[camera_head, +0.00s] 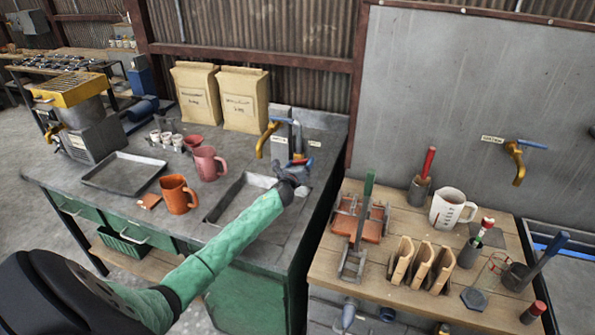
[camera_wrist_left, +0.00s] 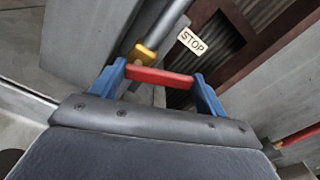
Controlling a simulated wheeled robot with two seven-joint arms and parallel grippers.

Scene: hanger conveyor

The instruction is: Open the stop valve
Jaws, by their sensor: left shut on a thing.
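The stop valve has a red lever (camera_wrist_left: 158,77) on a yellow body (camera_wrist_left: 142,53), beside a grey pipe. A tag reading STOP (camera_wrist_left: 193,40) is next to it. My left gripper (camera_head: 298,166) is at the valve, by the right rear of the sink on the green bench. In the left wrist view its blue fingers stand at either side of the red lever, and it is shut on the lever. In the head view the gripper hides most of the valve, and only a little red shows. My right gripper is not in view.
A yellow tap (camera_head: 265,140) stands close left of my gripper, over the sink (camera_head: 228,204). Mugs, including an orange mug (camera_head: 178,194), and a tray (camera_head: 123,172) are to the left. A wooden table (camera_head: 384,254) with tools is at the right, past a narrow gap.

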